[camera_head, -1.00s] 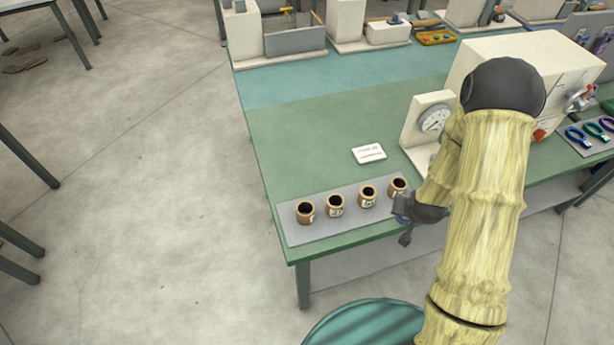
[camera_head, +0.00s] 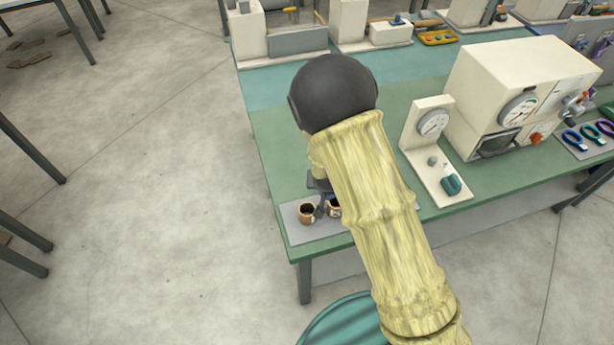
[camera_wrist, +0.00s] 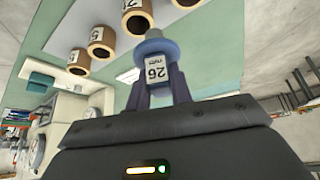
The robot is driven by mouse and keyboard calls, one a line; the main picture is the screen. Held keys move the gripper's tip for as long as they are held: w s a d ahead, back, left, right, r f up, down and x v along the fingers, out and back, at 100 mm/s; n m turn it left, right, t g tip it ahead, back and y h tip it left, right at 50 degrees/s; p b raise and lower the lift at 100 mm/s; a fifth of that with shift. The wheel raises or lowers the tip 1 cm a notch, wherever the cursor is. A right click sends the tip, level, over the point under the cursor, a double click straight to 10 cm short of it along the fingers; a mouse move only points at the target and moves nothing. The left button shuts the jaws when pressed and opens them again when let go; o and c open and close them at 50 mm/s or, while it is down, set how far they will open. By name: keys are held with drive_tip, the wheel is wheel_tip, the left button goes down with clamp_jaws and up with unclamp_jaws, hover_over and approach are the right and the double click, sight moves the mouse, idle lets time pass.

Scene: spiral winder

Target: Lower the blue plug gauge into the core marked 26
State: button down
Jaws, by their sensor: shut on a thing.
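My gripper (camera_wrist: 156,72) is shut on the blue plug gauge (camera_wrist: 155,42). In the wrist view its blue round collar stands out past the fingertips, and a white label reading 26 shows between the fingers. Brown cores stand near it: one with a partly cut-off label starting with 2 (camera_wrist: 137,20), two more labelled ones (camera_wrist: 102,42) (camera_wrist: 79,61), and one at the top edge (camera_wrist: 187,3). The gauge looks apart from the cores. In the head view my arm hides most of the row; the leftmost core (camera_head: 307,214) and part of its neighbour (camera_head: 332,207) show.
The cores stand on a grey mat (camera_head: 294,226) at the green bench's (camera_head: 285,166) near left corner. A dial gauge stand (camera_head: 432,123) and a cream machine (camera_head: 510,75) are to the right. A teal stool (camera_head: 345,325) is in front.

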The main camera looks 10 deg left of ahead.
drive_tip(key=s+a+r, duration=0.2)
drive_tip(key=a, duration=0.3)
drive_tip(key=shift+a+p, duration=0.3)
drive_tip(key=shift+a, duration=0.1)
drive_tip(key=shift+f, duration=0.1)
wheel_tip(320, 180, down, 10)
drive_tip(key=b, duration=0.7)
drive_tip(key=shift+f+b, duration=0.25)
drive_tip(key=shift+b, duration=0.1)
idle(0.3)
drive_tip(key=c, duration=1.2)
unclamp_jaws()
drive_tip(key=shift+o, duration=0.2)
drive_tip(key=shift+s+r, duration=0.1)
drive_tip(key=shift+r, duration=0.05)
drive_tip(key=v, duration=1.7)
drive_tip(key=shift+d, duration=0.35)
